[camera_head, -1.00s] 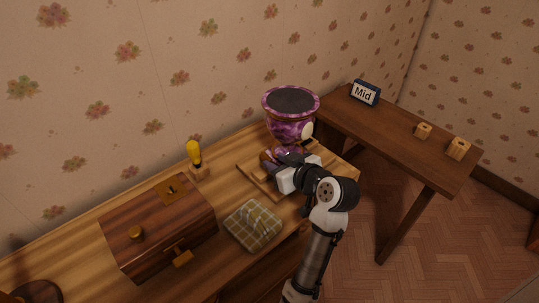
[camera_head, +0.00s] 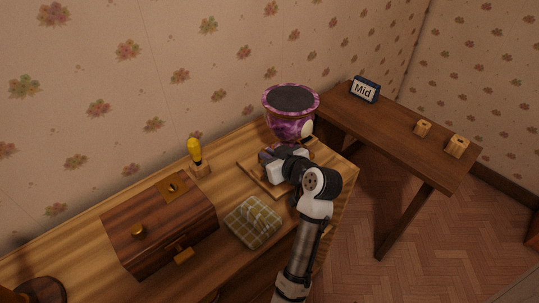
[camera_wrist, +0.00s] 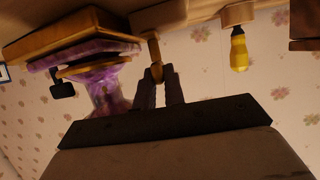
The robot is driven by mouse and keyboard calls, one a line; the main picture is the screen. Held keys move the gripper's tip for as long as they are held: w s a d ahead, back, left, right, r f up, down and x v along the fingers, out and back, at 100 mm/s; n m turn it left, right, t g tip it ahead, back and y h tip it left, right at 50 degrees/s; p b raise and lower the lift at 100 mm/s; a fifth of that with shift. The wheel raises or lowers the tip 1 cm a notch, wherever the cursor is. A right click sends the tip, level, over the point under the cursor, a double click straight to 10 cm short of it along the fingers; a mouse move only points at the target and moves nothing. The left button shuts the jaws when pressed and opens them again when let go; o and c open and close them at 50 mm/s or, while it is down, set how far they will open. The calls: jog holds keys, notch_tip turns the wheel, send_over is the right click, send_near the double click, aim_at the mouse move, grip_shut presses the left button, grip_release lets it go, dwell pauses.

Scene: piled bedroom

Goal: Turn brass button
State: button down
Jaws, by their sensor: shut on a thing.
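The brass button (camera_head: 138,231) is a round knob on the lid of a dark wooden box (camera_head: 120,256) at the left of the desk. A brass plate (camera_head: 180,190) with a dark hole is set farther back on the lid. My gripper (camera_head: 266,156) is well to the right of the box, over the wooden stand before the purple vase. In the wrist view my gripper (camera_wrist: 158,78) is shut on a small brass-coloured piece (camera_wrist: 156,71); its full shape is unclear. Only the box's edge (camera_wrist: 305,20) shows there, at upper right.
A yellow-topped item (camera_head: 194,151) on a wooden block stands behind the box. A folded checked cloth (camera_head: 253,222) lies between box and arm. A second table (camera_head: 400,135) holds a "Mid" sign (camera_head: 364,91).

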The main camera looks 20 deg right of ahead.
jog(key=shift+d+n+y, duration=0.1)
jog(key=shift+n+y, duration=0.7)
jog(key=shift+y, duration=0.1)
jog(key=c, duration=1.5)
grip_release()
jog(key=shift+b, duration=0.3)
jog(key=b+v, duration=0.1)
jog(key=v, duration=0.6)
jog(key=b+v, duration=0.1)
jog(key=v, duration=0.5)
jog(key=shift+s+d+r, duration=0.15)
jog(key=shift+s+r, duration=0.1)
jog(key=shift+r, duration=0.1)
